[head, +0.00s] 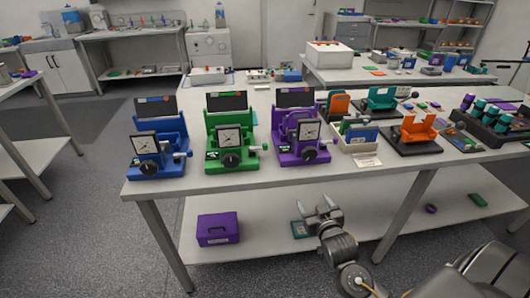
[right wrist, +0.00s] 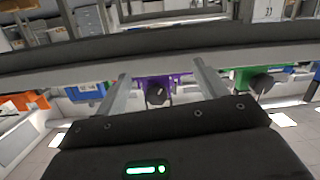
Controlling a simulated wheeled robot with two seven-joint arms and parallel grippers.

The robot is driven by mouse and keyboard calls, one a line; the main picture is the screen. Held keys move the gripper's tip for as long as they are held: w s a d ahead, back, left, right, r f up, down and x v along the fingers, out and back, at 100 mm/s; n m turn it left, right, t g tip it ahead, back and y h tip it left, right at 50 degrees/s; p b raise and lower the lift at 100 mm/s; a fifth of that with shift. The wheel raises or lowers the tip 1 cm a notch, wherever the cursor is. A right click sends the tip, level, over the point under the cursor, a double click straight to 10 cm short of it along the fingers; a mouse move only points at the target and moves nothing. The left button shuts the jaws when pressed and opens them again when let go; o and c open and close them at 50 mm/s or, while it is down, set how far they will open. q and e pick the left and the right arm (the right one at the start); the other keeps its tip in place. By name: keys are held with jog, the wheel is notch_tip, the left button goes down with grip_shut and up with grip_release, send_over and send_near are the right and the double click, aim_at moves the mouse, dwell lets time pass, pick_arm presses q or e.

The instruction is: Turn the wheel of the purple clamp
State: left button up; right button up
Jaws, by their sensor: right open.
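The purple clamp (head: 299,137) stands on the long white table in the head view, between the green clamp and an orange-and-green holder. It has a dial on its front and a dark wheel (head: 309,153) below the dial. In the right wrist view the purple clamp (right wrist: 181,78) and its dark wheel (right wrist: 157,94) show between my fingers, farther off. My right gripper (head: 321,211) is open and empty, in front of the table and below its top, apart from the clamp. In the right wrist view its two fingers (right wrist: 162,88) are spread. My left gripper is not in view.
A blue clamp (head: 157,148) and a green clamp (head: 231,137) stand left of the purple one. A beige bin (head: 358,142) and an orange holder (head: 414,132) stand to its right. The table's front edge (head: 230,187) lies between my right gripper and the clamps. A purple box (head: 218,229) sits on the lower shelf.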

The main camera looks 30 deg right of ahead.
jog(key=m+t+h+p, duration=0.1)
jog(key=t, duration=0.1)
send_near(310, 155)
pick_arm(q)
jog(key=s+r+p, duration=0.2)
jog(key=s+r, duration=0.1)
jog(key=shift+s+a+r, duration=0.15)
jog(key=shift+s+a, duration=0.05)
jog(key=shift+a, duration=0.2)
pick_arm(e)
jog(key=x, duration=0.9)
jog(key=shift+w+d+f, duration=0.1)
jog(key=shift+w, duration=0.1)
jog(key=shift+c, duration=0.2)
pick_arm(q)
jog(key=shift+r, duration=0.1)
pick_arm(e)
jog(key=c, duration=0.9)
